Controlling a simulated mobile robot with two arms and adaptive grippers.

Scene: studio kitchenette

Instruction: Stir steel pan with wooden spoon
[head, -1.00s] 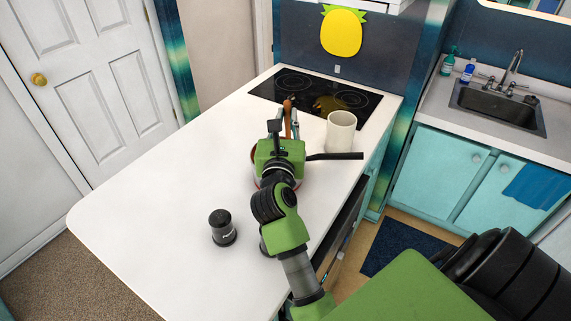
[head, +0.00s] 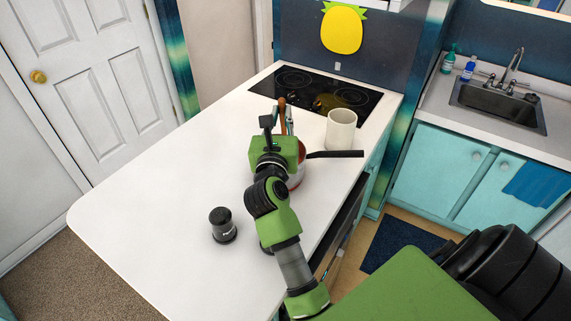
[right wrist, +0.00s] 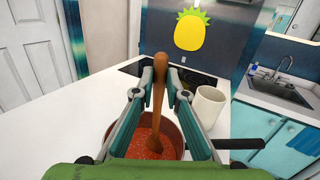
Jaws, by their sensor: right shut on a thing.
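The wooden spoon (right wrist: 158,92) stands nearly upright in the right wrist view, with its lower end in red, chunky contents inside the pan. In the head view only the top of the spoon (head: 282,103) shows. My right gripper (right wrist: 158,84) is shut on the spoon's handle, above the pan; it also shows in the head view (head: 280,122). The pan (right wrist: 176,135) sits on the white counter with its black handle pointing right; in the head view my gripper hides most of it, and the handle (head: 336,154) shows. My left gripper is not in view.
A cream mug (head: 341,130) stands close behind the pan handle. A black cooktop (head: 315,92) lies at the counter's far end. A dark pepper shaker (head: 222,226) stands left of my arm, and another dark item is mostly hidden beside it. The counter's (head: 150,205) left side is clear.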

